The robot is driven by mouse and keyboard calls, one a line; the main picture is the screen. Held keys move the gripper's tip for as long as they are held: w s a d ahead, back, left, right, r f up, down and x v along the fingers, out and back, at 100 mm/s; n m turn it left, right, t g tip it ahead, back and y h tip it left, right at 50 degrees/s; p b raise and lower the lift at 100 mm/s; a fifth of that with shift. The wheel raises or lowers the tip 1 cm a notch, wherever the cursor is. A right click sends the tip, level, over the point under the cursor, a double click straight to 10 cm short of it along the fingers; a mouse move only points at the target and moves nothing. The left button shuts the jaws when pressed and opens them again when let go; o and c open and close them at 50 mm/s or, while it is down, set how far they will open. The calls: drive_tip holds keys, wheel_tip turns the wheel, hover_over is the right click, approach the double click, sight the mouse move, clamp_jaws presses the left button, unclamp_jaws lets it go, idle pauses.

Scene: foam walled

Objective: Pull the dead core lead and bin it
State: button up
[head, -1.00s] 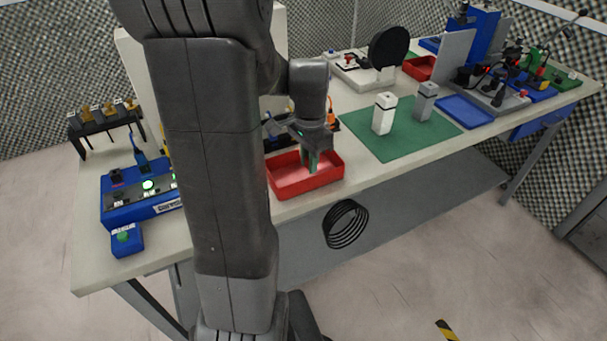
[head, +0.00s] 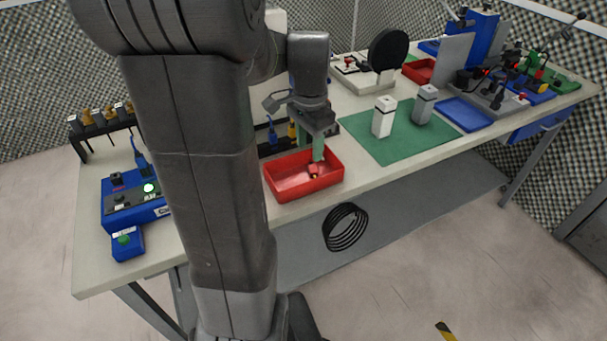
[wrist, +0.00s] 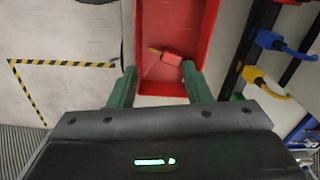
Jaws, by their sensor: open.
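A red plug-like piece (wrist: 171,58) with a short yellow-orange end lies in the red bin (wrist: 150,88). In the head view the red piece (head: 314,171) is on the floor of the red bin (head: 283,196), near its right side. It looks like a lead's end; I cannot tell whether it is the dead one. My gripper (head: 318,155) is over the bin with its green fingers apart. In the wrist view my gripper (wrist: 160,76) is open and empty, its fingers to either side of the red piece's line.
A dark rack holds a blue lead (wrist: 278,42) and a yellow lead (wrist: 262,80), close beside the bin. A blue tester box (head: 120,200) with a lit green light stands at the left. A green mat (head: 375,145) with white and grey blocks lies to the right.

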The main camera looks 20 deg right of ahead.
wheel_tip(320, 180, up, 8)
drive_tip(key=shift+f, duration=0.1)
idle(0.4)
wheel_tip(320, 180, down, 13)
drive_tip(key=shift+f, duration=0.2)
idle(0.4)
drive_tip(key=shift+s+a, duration=0.1)
